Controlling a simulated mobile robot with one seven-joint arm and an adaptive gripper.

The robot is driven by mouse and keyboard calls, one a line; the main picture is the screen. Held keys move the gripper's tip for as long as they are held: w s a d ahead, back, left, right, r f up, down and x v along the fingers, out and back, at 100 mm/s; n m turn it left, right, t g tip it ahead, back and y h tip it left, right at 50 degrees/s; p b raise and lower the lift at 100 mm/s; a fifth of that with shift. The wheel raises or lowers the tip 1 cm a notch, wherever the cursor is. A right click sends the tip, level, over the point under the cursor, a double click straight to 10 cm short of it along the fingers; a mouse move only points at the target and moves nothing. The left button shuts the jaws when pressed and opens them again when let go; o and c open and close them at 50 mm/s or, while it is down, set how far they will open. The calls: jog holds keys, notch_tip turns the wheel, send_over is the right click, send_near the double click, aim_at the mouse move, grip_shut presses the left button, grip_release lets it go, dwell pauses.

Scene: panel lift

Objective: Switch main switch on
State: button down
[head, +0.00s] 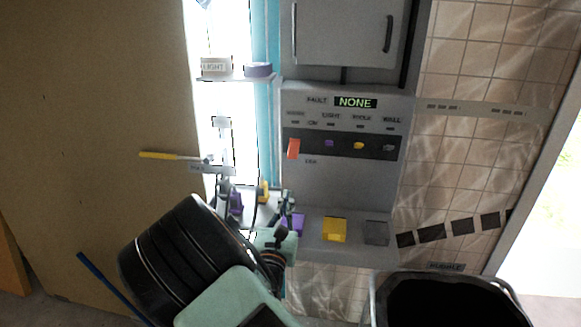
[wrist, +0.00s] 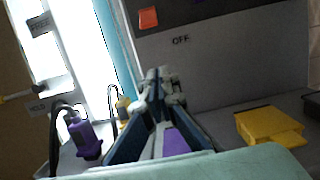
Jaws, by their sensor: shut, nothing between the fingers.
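The grey panel (head: 345,190) carries a dark strip with a red-orange switch lever (head: 293,148) at its left end. An ON label shows above the strip and an OFF label below it. The lever also shows at the top of the wrist view (wrist: 148,18), above the OFF label (wrist: 181,40). Whether it is tilted up or down is too small to tell. My gripper (wrist: 160,78) is shut and empty, below the lever and apart from it. In the head view my gripper (head: 283,236) is low, at the panel's left side, partly hidden by my arm.
The display (head: 355,102) reads NONE. Purple, yellow and grey small switches sit right of the lever. A yellow block (head: 334,229) and a grey block (head: 376,232) stand on the lower ledge. A purple plug (wrist: 85,138) with a cable is at left. A black bin (head: 445,300) stands at lower right.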

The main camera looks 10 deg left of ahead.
aim_at(293, 150)
jog(key=shift+a+f, duration=0.1)
jog(key=shift+a, duration=0.05)
jog(key=shift+s, duration=0.1)
jog(key=shift+w, duration=0.5)
jog(key=w, duration=0.3)
jog(key=w+r, duration=0.1)
jog(key=w, duration=0.2)
jog(key=w+r+p, duration=0.1)
jog(key=w, duration=0.2)
jog(key=shift+w+a+r, duration=0.1)
jog(key=shift+a+r, duration=0.1)
jog(key=shift+a, duration=0.05)
jog(key=s+r, duration=0.1)
jog(key=s+r+p, duration=0.1)
jog(key=r, duration=0.1)
jog(key=shift+s, duration=0.15)
jog(key=shift+d, duration=0.1)
jog(key=shift+r+p, duration=0.25)
jog(key=shift+p, duration=0.1)
